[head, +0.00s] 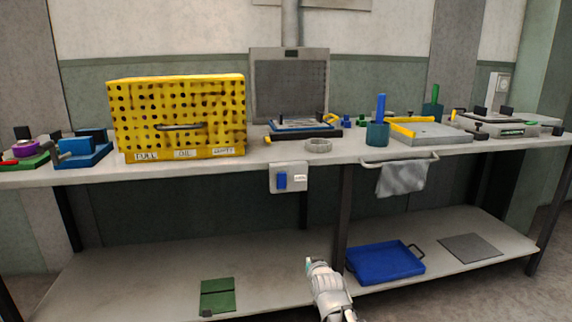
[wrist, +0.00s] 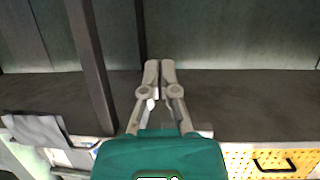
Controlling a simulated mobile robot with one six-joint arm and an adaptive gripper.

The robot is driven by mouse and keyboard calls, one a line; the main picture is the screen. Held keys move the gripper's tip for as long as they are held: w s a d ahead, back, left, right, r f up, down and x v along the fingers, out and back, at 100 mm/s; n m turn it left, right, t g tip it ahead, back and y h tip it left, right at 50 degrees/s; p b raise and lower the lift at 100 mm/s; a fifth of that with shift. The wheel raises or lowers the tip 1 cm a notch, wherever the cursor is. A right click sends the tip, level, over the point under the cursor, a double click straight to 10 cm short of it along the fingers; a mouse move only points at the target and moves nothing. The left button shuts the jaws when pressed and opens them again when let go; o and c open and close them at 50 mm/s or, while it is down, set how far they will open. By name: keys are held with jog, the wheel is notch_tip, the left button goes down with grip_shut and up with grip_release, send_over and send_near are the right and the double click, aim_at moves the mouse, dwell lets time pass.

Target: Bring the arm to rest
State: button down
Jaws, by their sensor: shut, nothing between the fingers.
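My gripper (head: 314,264) shows at the bottom centre of the head view, in front of the bench and low, near the height of the lower shelf. In the wrist view my gripper (wrist: 160,68) has its two fingertips together with nothing between them. It touches nothing that I can see. The rest of my arm is mostly out of the head view.
The workbench (head: 350,160) carries a yellow perforated box (head: 180,110), blue and green holders and grey trays. A grey cloth (head: 402,178) hangs from a rail at its front. The lower shelf (head: 130,270) holds a blue tray (head: 385,264) and a green plate (head: 217,296).

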jog(key=s+d+f+m+g+h+p, duration=0.1)
jog(key=s+d+f+g+p, duration=0.1)
jog(key=s+d+g+p, duration=0.65)
jog(key=s+d+f+m+g+h, duration=0.1)
jog(key=s+g, duration=0.4)
jog(key=s, duration=0.8)
notch_tip(320, 180, up, 38)
jog(key=p, duration=3.7)
jog(key=shift+w+a+f, duration=0.2)
jog(key=shift+w+f, duration=0.05)
jog(key=shift+w, duration=0.1)
